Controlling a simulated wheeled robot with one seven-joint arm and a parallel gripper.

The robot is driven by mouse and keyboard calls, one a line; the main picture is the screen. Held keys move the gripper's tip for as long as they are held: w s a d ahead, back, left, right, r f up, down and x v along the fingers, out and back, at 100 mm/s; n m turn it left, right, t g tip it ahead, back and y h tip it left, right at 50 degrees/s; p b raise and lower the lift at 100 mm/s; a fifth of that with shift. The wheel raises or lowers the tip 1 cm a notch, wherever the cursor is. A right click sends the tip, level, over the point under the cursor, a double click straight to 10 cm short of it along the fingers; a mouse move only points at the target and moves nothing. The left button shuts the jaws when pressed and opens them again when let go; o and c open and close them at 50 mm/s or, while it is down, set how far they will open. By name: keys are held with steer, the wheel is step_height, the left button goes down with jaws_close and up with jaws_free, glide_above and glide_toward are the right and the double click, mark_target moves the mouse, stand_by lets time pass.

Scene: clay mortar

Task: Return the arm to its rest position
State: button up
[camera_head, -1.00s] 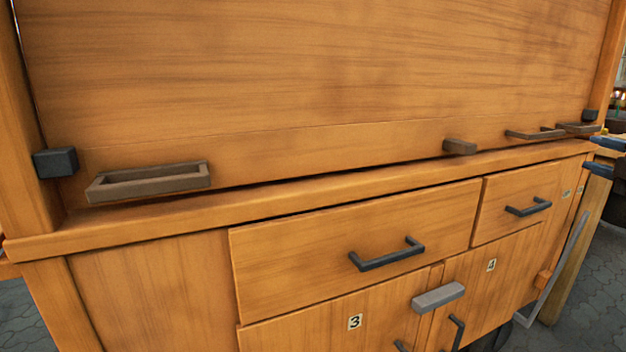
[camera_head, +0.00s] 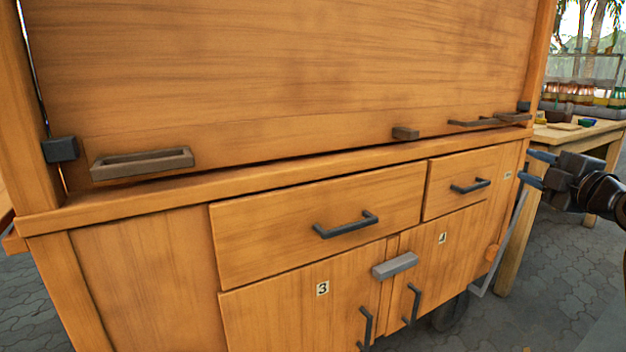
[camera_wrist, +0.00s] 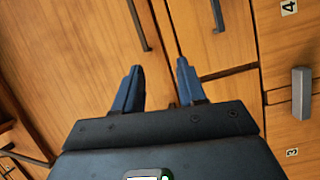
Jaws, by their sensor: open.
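My gripper (camera_head: 537,170) is at the right side of the head view, beside the right end of a wooden cabinet (camera_head: 140,270). Its two blue-tipped fingers point left toward the cabinet and are apart, with nothing between them. In the wrist view my gripper (camera_wrist: 157,88) also shows open and empty, with the cabinet's wooden front and dark handles beyond the fingertips. Part of my dark arm shows behind the gripper at the right edge of the head view.
The cabinet has closed drawers with dark handles (camera_head: 346,225), numbered doors and a grey latch block (camera_head: 395,265). A large wooden panel (camera_head: 280,80) stands above. A wooden table (camera_head: 570,132) with goods is behind at right. Paved floor (camera_head: 560,290) is open at lower right.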

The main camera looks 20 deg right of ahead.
steer(key=s+a+f+m+g, duration=0.15)
steer(key=a+f+m, duration=0.25)
steer(key=a+f, duration=0.7)
steer(key=s+a+f+m+t, duration=0.15)
steer(key=a+f+m, duration=0.35)
steer(key=a+f, duration=0.55)
steer(key=s+a+f+m+g+y, duration=0.1)
steer(key=s+a+f+m, duration=0.15)
steer(key=s+a, duration=0.7)
steer(key=s+a+f+m+g+y, duration=0.1)
steer(key=s+a+f, duration=0.2)
steer(key=s+a, duration=0.6)
steer(key=s+a+r+y, duration=0.1)
steer(key=s+r+y, duration=0.1)
steer(key=s, duration=0.5)
steer(key=s+a+r+y, duration=0.2)
steer(key=s+r, duration=0.1)
steer(key=s, duration=0.4)
step_height(320, 180, up, 30)
steer(key=p, duration=3)
steer(key=shift+w+d, duration=0.15)
steer(key=shift+d, duration=0.1)
